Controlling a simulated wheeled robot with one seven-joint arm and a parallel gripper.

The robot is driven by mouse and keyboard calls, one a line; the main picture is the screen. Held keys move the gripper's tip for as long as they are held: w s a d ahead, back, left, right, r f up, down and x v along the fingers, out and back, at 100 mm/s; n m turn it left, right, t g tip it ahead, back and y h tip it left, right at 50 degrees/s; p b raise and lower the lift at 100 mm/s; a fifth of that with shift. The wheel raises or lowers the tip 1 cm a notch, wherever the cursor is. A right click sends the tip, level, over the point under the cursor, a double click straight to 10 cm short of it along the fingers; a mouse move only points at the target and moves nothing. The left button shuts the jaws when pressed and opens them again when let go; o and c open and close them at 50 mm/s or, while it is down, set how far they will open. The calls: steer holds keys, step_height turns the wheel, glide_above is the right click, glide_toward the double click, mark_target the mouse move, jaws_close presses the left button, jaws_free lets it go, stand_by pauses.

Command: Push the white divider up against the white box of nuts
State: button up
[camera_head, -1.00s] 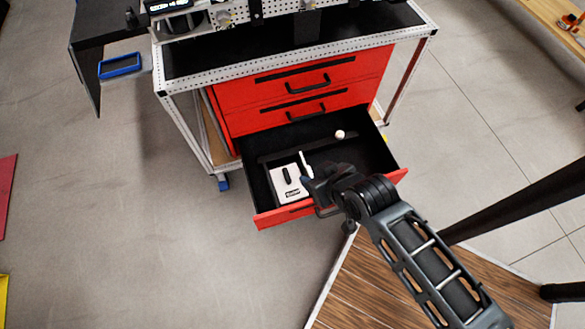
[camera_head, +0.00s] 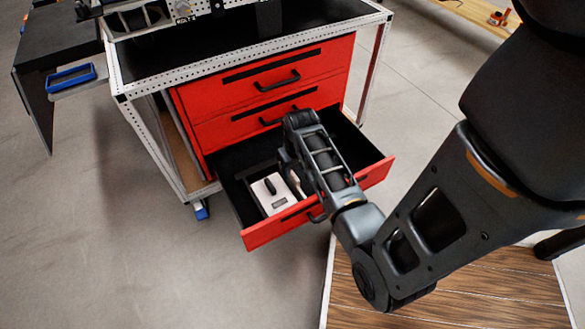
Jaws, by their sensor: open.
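The white box of nuts (camera_head: 268,198), with a black handle on its lid, sits in the left part of the open bottom drawer (camera_head: 262,234). A thin white strip, which looks like the white divider (camera_head: 294,184), shows at the right side of the box, close to it; my arm hides most of it, so I cannot tell whether they touch. My gripper (camera_head: 284,160) is over the drawer, just behind and right of the box. It is open, though its fingertips are mostly hidden by my arm.
The red cabinet (camera_head: 225,135) with two closed drawers above stands behind the open drawer, under a dark worktop with a perforated white edge (camera_head: 200,72). A blue-framed tray (camera_head: 70,77) is at the left. Bare floor lies left of the cart.

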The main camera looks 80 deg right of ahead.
mark_target(293, 174)
steer(key=f, duration=0.1)
steer(key=f+b, duration=0.1)
steer(key=f, duration=0.1)
steer(key=f+b, duration=0.1)
steer(key=f, duration=0.1)
steer(key=shift+w+d, duration=0.25)
steer(key=shift+d, duration=0.05)
steer(key=shift+c, duration=0.3)
jaws_close()
stand_by(0.4)
